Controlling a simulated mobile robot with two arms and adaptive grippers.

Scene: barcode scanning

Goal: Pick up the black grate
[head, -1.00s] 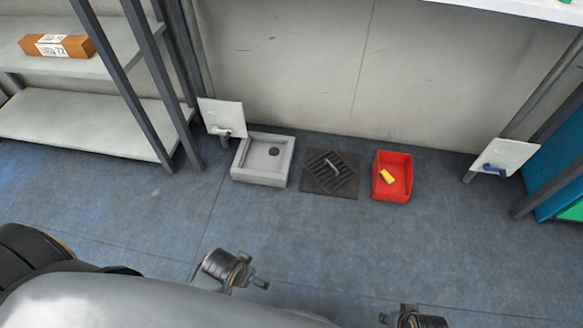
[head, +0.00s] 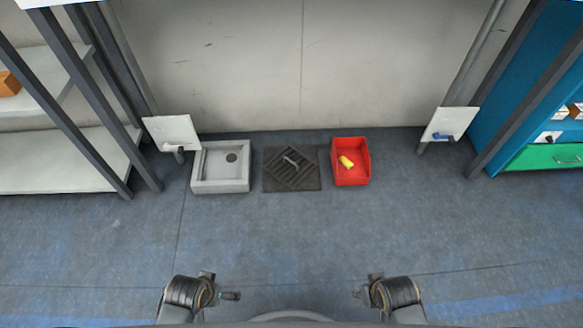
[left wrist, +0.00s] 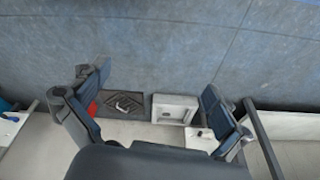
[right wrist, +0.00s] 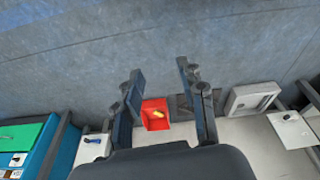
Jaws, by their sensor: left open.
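The black grate (head: 291,167) lies on a dark square mat (head: 312,183) on the floor near the back wall, turned at an angle, with a grey handle on top. It also shows in the left wrist view (left wrist: 124,102), between my fingers. In the right wrist view it is partly hidden behind a finger. My left gripper (head: 230,295) is in the near left of the head view, well short of the grate; its fingers are apart and empty in the left wrist view. My right gripper (right wrist: 160,72) has its fingers spread and empty, far from the grate.
A grey basin (head: 220,182) with a drain stands left of the mat. A red bin (head: 351,175) with a yellow object (head: 346,162) stands right of it. Shelving stands at the left, a blue cabinet (head: 503,95) at the right. The floor in front is clear.

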